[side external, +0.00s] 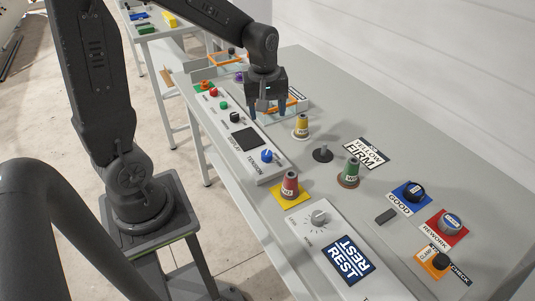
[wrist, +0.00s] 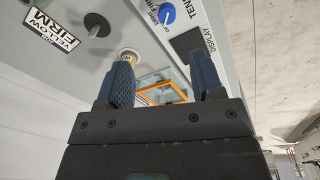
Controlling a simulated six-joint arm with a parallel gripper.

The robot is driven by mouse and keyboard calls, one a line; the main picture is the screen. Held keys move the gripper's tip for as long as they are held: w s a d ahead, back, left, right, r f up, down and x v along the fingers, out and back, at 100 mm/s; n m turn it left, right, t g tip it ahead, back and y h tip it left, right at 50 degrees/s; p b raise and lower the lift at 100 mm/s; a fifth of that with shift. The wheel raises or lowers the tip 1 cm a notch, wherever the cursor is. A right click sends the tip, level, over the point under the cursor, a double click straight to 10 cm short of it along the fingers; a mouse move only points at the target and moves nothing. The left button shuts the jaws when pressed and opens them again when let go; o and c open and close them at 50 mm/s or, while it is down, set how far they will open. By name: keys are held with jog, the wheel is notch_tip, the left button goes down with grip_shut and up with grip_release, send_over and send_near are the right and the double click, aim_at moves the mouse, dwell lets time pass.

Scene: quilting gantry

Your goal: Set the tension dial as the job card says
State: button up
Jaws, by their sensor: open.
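The tension dial is a blue knob (side external: 267,156) on the white control panel, above the printed word TENSION. In the wrist view the blue knob (wrist: 167,13) is at the top, with small labels around it. I cannot tell clearly which label its mark faces. The job card (side external: 365,153) lies flat on the table and reads YELLOW FIRM; it also shows in the wrist view (wrist: 51,30). My gripper (side external: 268,111) is open and empty, pointing down beyond the dial, near the far part of the panel. Its two fingers (wrist: 162,68) are apart in the wrist view.
A yellow spool (side external: 302,127) stands near my gripper. A bare dark post (side external: 322,154), a green spool (side external: 349,173) and a red spool (side external: 290,186) stand nearer. The dark display (side external: 244,139) is beside the dial. An orange-framed clear box (side external: 290,103) stands behind my gripper.

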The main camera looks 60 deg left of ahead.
aim_at(267, 153)
jog(key=a+f+n, duration=0.1)
jog(key=f, duration=0.5)
jog(key=w+a+f+n, duration=0.1)
jog(key=f, duration=0.5)
jog(key=f+n+g, duration=0.1)
jog(key=f, duration=0.5)
jog(key=shift+w+a, duration=0.3)
jog(key=shift+a, duration=0.1)
jog(key=c, duration=0.9)
